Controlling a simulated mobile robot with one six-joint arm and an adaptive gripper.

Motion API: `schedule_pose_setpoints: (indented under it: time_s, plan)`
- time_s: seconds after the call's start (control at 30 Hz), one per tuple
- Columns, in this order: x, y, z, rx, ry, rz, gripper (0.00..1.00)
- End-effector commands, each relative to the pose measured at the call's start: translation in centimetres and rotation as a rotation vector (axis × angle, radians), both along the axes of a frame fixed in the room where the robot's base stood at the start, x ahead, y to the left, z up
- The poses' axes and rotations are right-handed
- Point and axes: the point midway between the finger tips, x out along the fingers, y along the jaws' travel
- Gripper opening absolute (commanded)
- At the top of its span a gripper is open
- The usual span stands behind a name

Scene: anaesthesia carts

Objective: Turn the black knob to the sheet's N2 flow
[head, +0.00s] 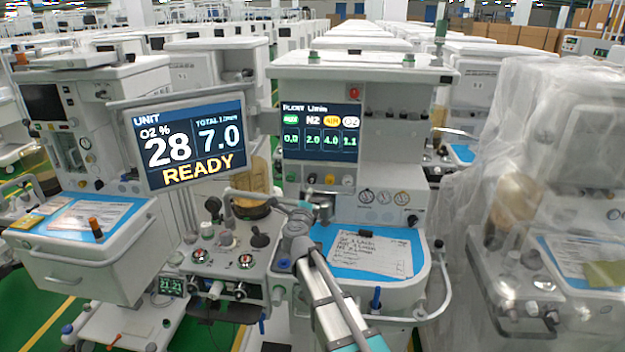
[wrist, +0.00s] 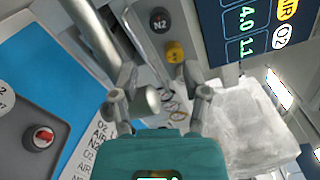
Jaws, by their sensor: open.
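The black N2 knob (head: 311,179) sits below the flow display (head: 322,131), second in a row of knobs. In the wrist view the black knob (wrist: 160,20), marked N2, is at the top. The display reads N2 2.0. The handwritten sheet (head: 370,254) lies on the blue worktop; its figures are too blurred to read surely. Its O2, AIR and N2 labels show at the lower left of the wrist view (wrist: 88,160). My gripper (wrist: 166,88) is open and empty, apart from the knob. Its fingers are hard to make out in the head view.
The yellow knob (wrist: 175,52) is close beside the black one. A grey tube (wrist: 95,35) reaches close to my left finger. A side screen (head: 192,143) reads READY. A plastic-wrapped cart (head: 540,190) stands at the right.

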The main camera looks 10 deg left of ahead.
Motion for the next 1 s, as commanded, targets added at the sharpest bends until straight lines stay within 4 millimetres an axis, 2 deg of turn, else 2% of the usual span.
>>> schedule_pose_setpoints:
  time_s: [0.7,1.0]
  plan:
    - [10.3,-0.4,0.0,0.000,0.000,-0.002,0.59]
    - [12.7,-0.6,0.0,0.000,0.000,-0.002,0.59]
